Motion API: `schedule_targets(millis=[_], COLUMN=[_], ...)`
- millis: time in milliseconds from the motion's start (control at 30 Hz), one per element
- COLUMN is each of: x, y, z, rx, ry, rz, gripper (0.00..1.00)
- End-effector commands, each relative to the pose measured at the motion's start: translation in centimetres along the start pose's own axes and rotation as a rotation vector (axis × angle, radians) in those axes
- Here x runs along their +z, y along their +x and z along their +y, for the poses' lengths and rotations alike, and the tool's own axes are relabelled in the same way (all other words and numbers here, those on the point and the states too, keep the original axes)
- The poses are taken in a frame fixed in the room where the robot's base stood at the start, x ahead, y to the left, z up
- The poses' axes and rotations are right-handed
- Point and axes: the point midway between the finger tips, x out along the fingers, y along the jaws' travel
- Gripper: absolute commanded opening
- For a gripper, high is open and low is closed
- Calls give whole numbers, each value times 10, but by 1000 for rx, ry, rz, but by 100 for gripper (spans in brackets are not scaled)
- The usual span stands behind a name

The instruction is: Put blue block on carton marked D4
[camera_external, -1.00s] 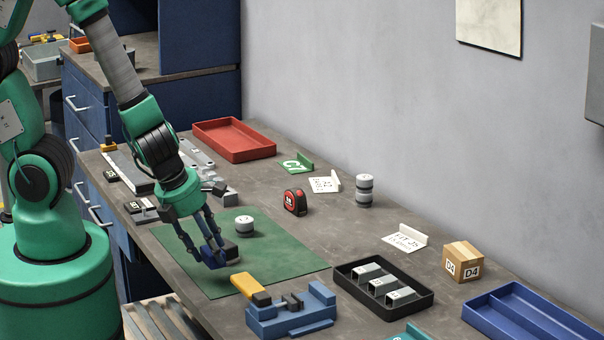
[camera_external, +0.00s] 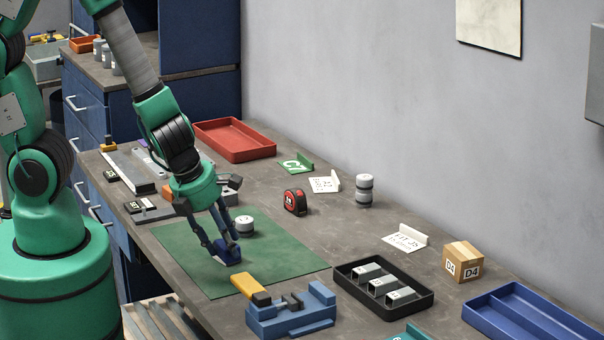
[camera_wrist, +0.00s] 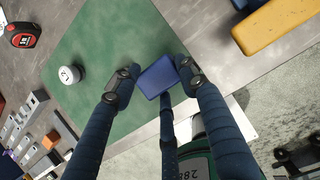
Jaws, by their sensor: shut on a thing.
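The blue block (camera_external: 228,251) is between the fingers of my gripper (camera_external: 227,248), over the green mat (camera_external: 185,256). In the wrist view the blue block (camera_wrist: 158,77) sits between the fingertips of my gripper (camera_wrist: 157,84), which is shut on it. I cannot tell whether the block still touches the mat. The carton marked D4 (camera_external: 462,262) is a small brown box on the bench at the right, well apart from my gripper. Its top looks clear.
A white round weight (camera_external: 244,225) stands on the mat near my gripper. A blue vise with a yellow piece (camera_external: 291,316), a black tray (camera_external: 422,303) and a white sign (camera_external: 405,238) lie toward the carton. A blue tray (camera_external: 530,316) is right of it.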

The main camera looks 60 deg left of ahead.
Motion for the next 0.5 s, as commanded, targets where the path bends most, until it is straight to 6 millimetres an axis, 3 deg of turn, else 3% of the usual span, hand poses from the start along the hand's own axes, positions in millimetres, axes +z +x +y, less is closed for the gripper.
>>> schedule_targets(millis=[500], x=[94], y=[-3], z=[-49], rx=[5], ry=[-4], rz=[0], gripper=[12])
